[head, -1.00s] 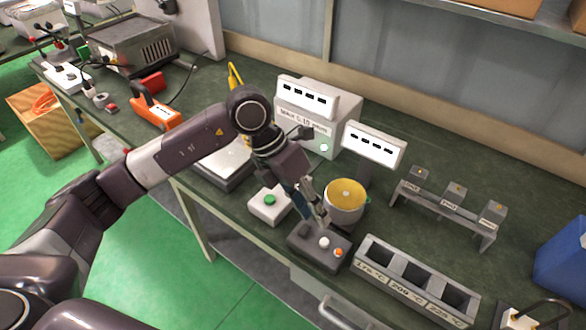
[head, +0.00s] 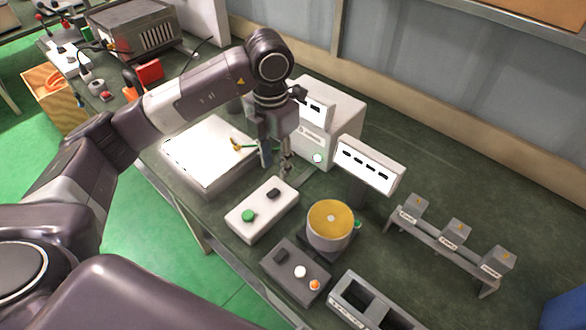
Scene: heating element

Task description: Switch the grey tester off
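A light grey box (head: 341,111) with a display stands at the back middle; a small round spot (head: 317,158) on its front looks pale. In front is a dark grey control box (head: 292,272) with a black switch (head: 281,256), a white button (head: 300,272) and an orange button (head: 314,285). I cannot tell for certain which is the grey tester. My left gripper (head: 276,168) points down beside the light grey box, behind the white switch box. Its fingers look apart, with nothing seen between them. My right gripper is out of view.
A white switch box (head: 262,209) with a green button stands left of a round yellow-topped heater (head: 331,222). A white-topped plate unit (head: 205,150) lies left of the gripper. A display on a post (head: 369,165) and a rack of blocks (head: 440,250) stand right.

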